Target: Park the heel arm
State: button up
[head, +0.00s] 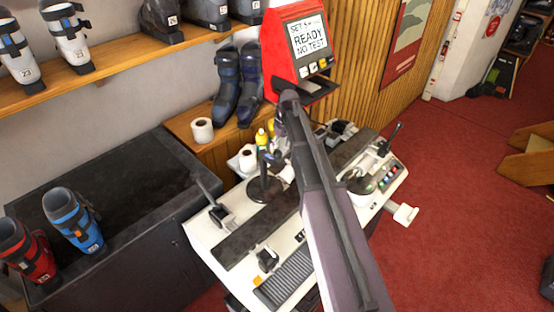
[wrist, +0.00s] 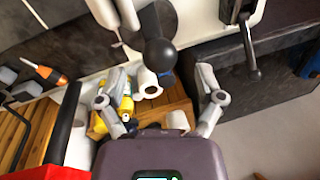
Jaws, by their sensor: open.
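Two dark lever arms stand on the binding bench (head: 198,238), and no label shows which is the heel arm. The right lever (head: 391,137) stands at the far right end. Between them, a black post with a ball knob (wrist: 160,53) rises from a round dark disc (head: 267,190). My gripper (wrist: 156,90) is open and empty, its fingers apart on either side below the knob in the wrist view. In the head view my arm hides most of it.
A red display (head: 308,43) reads "READY NO TEST". White rolls (head: 202,130) and yellow bottles (wrist: 125,105) stand behind the bench. Red (head: 28,250) and blue (head: 75,220) boots stand on a dark counter (head: 120,175) at left.

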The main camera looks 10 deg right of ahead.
aim_at(279, 151)
jog(key=shift+s+a+f+b, duration=0.1)
jog(key=shift+a+f+b, duration=0.1)
jog(key=shift+f+b, duration=0.7)
jog(key=shift+s+a+f+b, duration=0.1)
jog(key=shift+a+f+b, duration=0.05)
jog(key=shift+f+b, duration=0.7)
jog(key=shift+f, duration=0.15)
jog(key=shift+c, duration=0.2)
